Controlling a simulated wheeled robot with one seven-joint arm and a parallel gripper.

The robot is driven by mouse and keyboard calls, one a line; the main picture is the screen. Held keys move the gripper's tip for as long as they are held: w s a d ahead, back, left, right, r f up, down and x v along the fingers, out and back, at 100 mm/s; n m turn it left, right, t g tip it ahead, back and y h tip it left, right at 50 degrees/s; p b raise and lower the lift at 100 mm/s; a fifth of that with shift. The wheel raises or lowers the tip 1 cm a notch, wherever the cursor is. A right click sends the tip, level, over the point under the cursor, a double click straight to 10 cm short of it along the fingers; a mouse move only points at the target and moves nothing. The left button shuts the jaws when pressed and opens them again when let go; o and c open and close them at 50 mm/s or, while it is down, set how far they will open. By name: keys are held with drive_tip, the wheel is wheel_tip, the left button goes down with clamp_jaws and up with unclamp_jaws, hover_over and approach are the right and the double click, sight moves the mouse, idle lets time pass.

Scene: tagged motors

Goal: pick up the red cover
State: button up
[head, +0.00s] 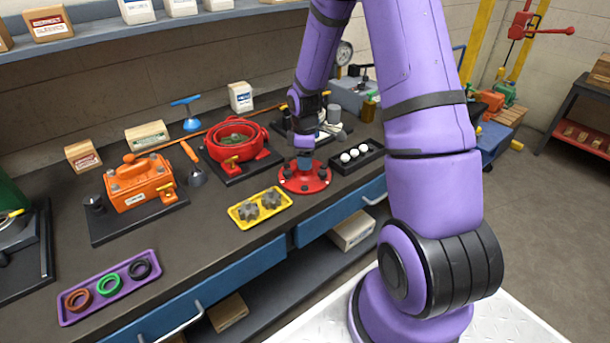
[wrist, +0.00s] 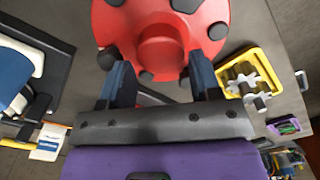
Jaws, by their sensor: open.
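The red cover (head: 304,180) is a round red disc with black knobs around its rim and a raised middle. It lies on the dark bench near the front edge. In the wrist view the cover (wrist: 160,17) fills the top middle. My gripper (head: 304,160) is directly above the cover, pointing down. In the wrist view my gripper (wrist: 158,66) has its two blue fingers apart, with the cover's raised red middle just beyond and between the tips. Nothing is held. I cannot tell whether the fingers touch the cover.
A yellow tray (head: 240,222) with grey gears lies left of the cover. A black tray (head: 372,164) with white balls is at its right. A red motor housing (head: 262,156) and an orange motor (head: 140,186) stand behind and left. A purple tray (head: 66,318) holds rings.

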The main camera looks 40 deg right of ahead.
drive_tip(key=shift+f, duration=1.6)
clamp_jaws()
drive_tip(key=shift+r, duration=0.1)
